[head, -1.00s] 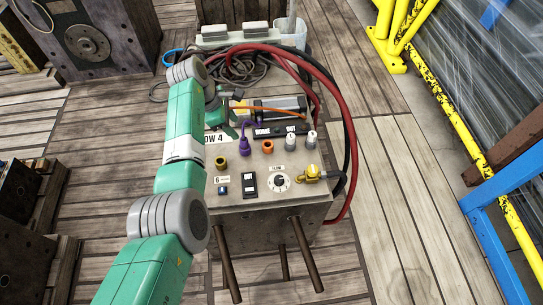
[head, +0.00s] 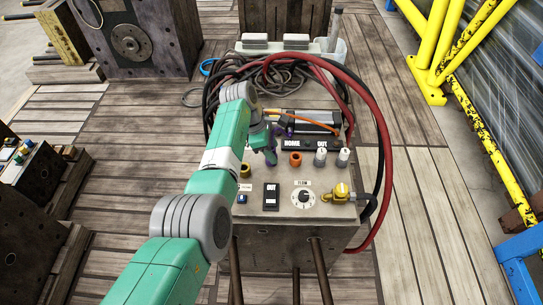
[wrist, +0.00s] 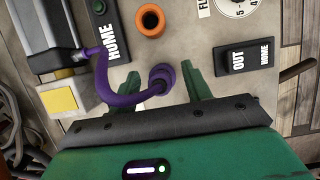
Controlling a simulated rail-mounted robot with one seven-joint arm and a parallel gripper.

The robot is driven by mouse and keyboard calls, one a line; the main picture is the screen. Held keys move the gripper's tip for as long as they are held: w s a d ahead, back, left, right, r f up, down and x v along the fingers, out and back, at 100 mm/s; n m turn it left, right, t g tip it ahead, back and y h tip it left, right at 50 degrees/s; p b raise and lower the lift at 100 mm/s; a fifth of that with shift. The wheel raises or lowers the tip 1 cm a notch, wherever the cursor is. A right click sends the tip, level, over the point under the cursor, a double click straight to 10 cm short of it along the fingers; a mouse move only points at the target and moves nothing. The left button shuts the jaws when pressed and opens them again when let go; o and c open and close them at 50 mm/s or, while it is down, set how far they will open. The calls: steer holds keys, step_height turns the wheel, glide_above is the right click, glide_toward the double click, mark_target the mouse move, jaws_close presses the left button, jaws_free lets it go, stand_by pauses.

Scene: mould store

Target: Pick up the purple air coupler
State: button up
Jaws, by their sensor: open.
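The purple air coupler (wrist: 161,78) stands on the top plate of the grey control box (head: 330,207), with a purple hose (wrist: 101,82) curving from it to the cylinder. My gripper (wrist: 160,77) is open, with one green finger on each side of the coupler in the wrist view. The fingers appear apart from it; their height relative to it is hard to tell. In the head view my gripper (head: 262,137) is over the coupler (head: 271,157) and partly hides it.
An orange fitting (wrist: 149,20) is close to the coupler, and an OUT/HOME switch (wrist: 247,55) is to its right. A yellow fitting (head: 245,170) and two grey knobs are nearby. The cylinder (wrist: 46,25) and thick red hose (head: 370,100) are around the box.

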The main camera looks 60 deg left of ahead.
steer(key=shift+r, duration=0.1)
jaws_close()
